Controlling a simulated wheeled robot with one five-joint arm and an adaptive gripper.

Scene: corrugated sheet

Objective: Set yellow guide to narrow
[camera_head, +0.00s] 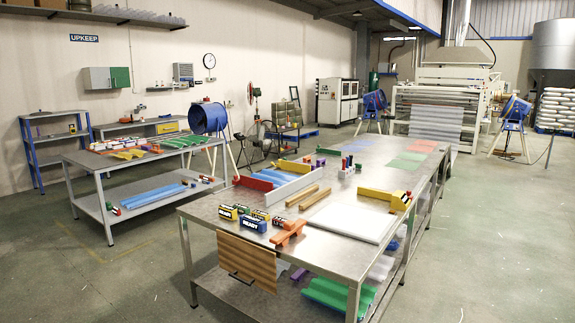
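A yellow bar-like piece (378,195) lies near the right edge of the long metal table, next to a white translucent sheet. A second yellow bar (293,166) stands farther back on the left side of the same table, near a red bar (253,184). I cannot tell which of the two is the yellow guide, and no narrow marking is readable at this size. My gripper is not in view.
The long metal table (330,245) fills the centre. Small blocks, including a blue "READY" block (253,224), and an orange piece (287,232) crowd its near left. A second table (88,199) stands left. Floor at the lower right is clear.

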